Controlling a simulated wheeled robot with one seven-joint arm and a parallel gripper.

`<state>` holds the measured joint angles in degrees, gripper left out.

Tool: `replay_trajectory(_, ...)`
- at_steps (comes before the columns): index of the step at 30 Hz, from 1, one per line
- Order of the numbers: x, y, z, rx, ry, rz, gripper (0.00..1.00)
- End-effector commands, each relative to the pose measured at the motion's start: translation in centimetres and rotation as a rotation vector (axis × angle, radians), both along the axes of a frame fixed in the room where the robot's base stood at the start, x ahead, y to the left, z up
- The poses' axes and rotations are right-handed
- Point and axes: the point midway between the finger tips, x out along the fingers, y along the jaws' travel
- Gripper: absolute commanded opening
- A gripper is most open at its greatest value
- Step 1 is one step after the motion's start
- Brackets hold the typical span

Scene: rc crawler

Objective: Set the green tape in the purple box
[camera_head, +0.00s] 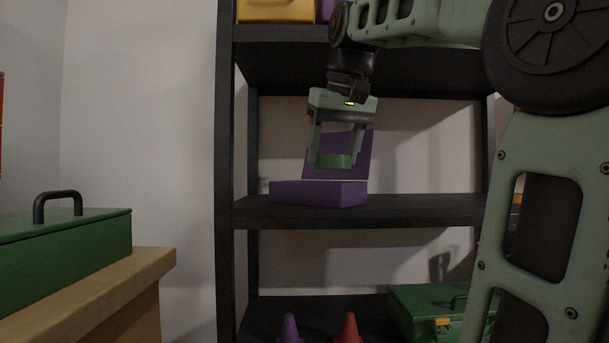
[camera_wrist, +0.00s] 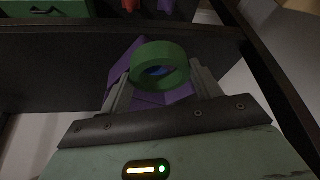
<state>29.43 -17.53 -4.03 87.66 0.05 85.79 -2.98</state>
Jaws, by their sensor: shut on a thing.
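The green tape (camera_head: 334,161) is a thick ring held between the two fingers of my gripper (camera_head: 336,160). In the wrist view the green tape (camera_wrist: 160,58) sits between the fingertips of my gripper (camera_wrist: 160,80), with its hole showing. The purple box (camera_head: 318,193) stands on the middle shelf with its lid raised at the back. The tape is above the box, in front of the raised lid. In the wrist view part of the purple box (camera_wrist: 122,62) shows behind the tape; most of its inside is hidden.
A black shelf unit (camera_head: 420,208) holds the purple box. A yellow box (camera_head: 276,11) is on the top shelf. Below are a purple cone (camera_head: 290,330), a red cone (camera_head: 349,328) and a green toolbox (camera_head: 420,310). Another green toolbox (camera_head: 70,245) sits on a wooden table (camera_head: 150,262) at left.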

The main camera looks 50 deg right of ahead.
Motion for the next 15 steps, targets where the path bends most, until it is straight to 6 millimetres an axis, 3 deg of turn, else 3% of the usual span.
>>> replay_trajectory(1,0.3,-0.1,0.9,0.002,0.003,0.002,0.37)
replay_trajectory(4,0.9,-0.4,0.8,0.002,0.003,0.004,0.37)
replay_trajectory(15,9.3,-5.4,-0.3,0.001,0.002,0.001,0.37)
